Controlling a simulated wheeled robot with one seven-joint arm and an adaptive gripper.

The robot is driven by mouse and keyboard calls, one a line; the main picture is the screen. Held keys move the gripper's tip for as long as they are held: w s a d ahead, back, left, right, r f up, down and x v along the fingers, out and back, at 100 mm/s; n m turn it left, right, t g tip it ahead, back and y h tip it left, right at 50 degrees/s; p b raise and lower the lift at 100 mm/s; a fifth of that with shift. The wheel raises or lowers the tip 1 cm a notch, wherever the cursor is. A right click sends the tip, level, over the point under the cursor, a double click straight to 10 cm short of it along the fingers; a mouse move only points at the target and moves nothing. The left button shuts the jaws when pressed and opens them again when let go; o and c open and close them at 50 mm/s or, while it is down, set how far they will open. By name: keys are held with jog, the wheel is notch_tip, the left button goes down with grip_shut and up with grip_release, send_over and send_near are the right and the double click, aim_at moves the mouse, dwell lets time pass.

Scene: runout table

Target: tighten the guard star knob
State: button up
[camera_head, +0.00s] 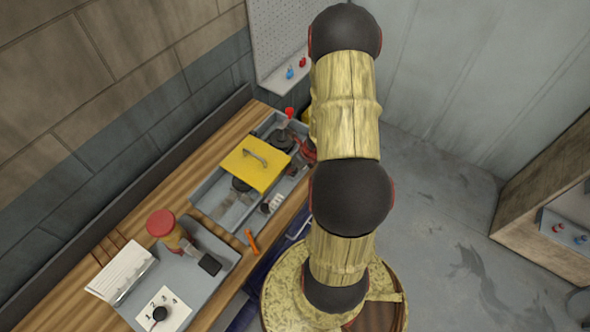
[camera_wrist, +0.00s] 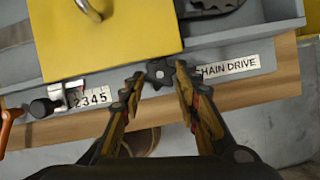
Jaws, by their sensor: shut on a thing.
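The guard star knob (camera_wrist: 160,72) is a small dark lobed knob on the front edge of the grey tray, left of the "CHAIN DRIVE" label (camera_wrist: 228,67) in the wrist view. My gripper (camera_wrist: 160,76) has its two yellow-and-black fingers on either side of the knob, shut on it. The yellow guard cover (camera_wrist: 105,35) lies just behind and to the left; in the head view the cover (camera_head: 254,164) sits on the grey tray (camera_head: 208,197) with a handle on top. My arm hides the knob in the head view.
A number strip (camera_wrist: 88,97) with a dark knob (camera_wrist: 42,107) beside it and an orange lever (camera_wrist: 8,122) are at the left of the wrist view.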

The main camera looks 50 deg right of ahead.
jog(key=shift+a+m+h+b, duration=0.1)
jog(key=shift+m+h+b, duration=0.2)
jog(key=shift+m+b, duration=0.55)
jog(key=o, duration=1.1)
jog(key=shift+o, duration=0.2)
jog(key=v, duration=1.2)
